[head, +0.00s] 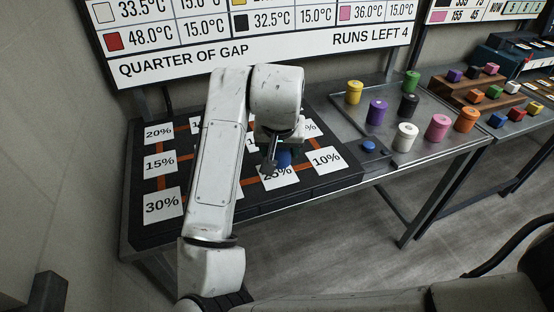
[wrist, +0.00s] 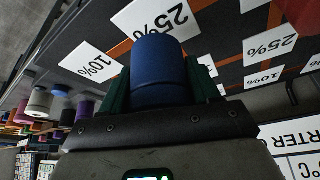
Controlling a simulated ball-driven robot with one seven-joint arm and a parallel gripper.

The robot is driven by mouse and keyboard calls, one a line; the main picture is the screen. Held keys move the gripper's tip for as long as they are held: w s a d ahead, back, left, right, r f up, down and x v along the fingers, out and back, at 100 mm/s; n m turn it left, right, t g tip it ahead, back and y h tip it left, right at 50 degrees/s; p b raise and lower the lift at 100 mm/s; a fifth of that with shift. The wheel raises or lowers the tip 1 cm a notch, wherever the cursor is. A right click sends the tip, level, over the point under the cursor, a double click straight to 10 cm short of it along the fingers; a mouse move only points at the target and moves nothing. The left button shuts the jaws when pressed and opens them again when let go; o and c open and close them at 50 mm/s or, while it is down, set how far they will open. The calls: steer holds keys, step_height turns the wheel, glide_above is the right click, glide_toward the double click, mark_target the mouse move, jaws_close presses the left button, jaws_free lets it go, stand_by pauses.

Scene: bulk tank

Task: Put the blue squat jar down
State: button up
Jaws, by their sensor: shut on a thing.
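My gripper (head: 279,155) is shut on the blue squat jar (head: 285,158), which shows small beside the fingers in the head view. In the wrist view the blue jar (wrist: 158,72) sits between the two dark green fingers (wrist: 162,90). The jar appears over the black board (head: 148,238), by a white 25% card (head: 279,176). A 10% card (head: 325,160) lies to its right. I cannot tell whether the jar touches the board. My arm hides part of the board and some cards.
A sign board (head: 260,40) stands behind. More cards, 15% (head: 160,162) and 30% (head: 163,204), lie left.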

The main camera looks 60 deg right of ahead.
mark_target(277, 158)
steer(key=shift+w+f, duration=0.3)
steer(key=shift+f, duration=0.05)
steer(key=shift+f+b, duration=0.3)
steer(key=shift+f, duration=1.25)
steer(key=shift+f, duration=0.15)
steer(key=o, duration=1.2)
steer(key=shift+c, duration=0.2)
steer(key=shift+r, duration=0.3)
steer(key=p+v, duration=0.1)
steer(key=v, duration=1)
steer(key=shift+a+r+p, duration=0.25)
steer(key=shift+r+p, duration=0.05)
steer(key=shift+s, duration=0.1)
